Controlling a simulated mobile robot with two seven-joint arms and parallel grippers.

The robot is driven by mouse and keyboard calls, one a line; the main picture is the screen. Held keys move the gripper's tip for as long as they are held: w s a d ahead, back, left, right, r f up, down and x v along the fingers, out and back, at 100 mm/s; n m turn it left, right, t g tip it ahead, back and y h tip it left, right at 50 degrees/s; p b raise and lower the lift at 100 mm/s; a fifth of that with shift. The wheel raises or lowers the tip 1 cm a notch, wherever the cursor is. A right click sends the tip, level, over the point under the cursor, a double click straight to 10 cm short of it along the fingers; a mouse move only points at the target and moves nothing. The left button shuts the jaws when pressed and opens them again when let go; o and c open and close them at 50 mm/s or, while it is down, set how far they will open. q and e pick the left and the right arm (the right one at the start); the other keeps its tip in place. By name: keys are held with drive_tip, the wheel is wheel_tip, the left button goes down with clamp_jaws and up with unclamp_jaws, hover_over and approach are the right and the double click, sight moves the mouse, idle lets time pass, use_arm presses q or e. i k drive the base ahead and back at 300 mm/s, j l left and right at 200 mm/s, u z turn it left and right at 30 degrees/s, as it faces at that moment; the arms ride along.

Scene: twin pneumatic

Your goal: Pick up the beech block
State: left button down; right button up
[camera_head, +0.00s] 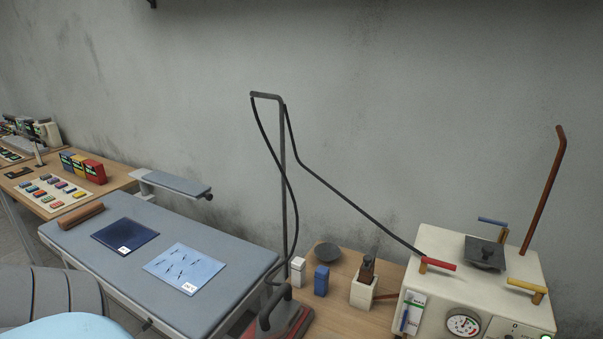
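A brown, wood-coloured elongated block (80,216) with rounded edges lies on the left end of the grey padded board (222,262). It looks like the beech block, but I cannot be certain. It lies apart from the dark blue cloth square (124,236) to its right. Nothing covers it. Neither of my grippers shows in the head view.
A pale blue sheet (184,268) lies on the padded board. A metal stand (283,160) carries a black hose. A cream machine (462,295) with coloured handles stands right. A wooden table (340,318) holds small containers. Another table (112,179) is left.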

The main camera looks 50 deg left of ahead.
sight(68, 221)
drive_tip(key=u, duration=2.7)
drive_tip(key=i+u, duration=0.2)
drive_tip(key=i+j, duration=0.2)
drive_tip(key=i, duration=0.2)
drive_tip(key=i+j, duration=0.45)
drive_tip(key=i, duration=0.3)
drive_tip(key=j+u, duration=0.05)
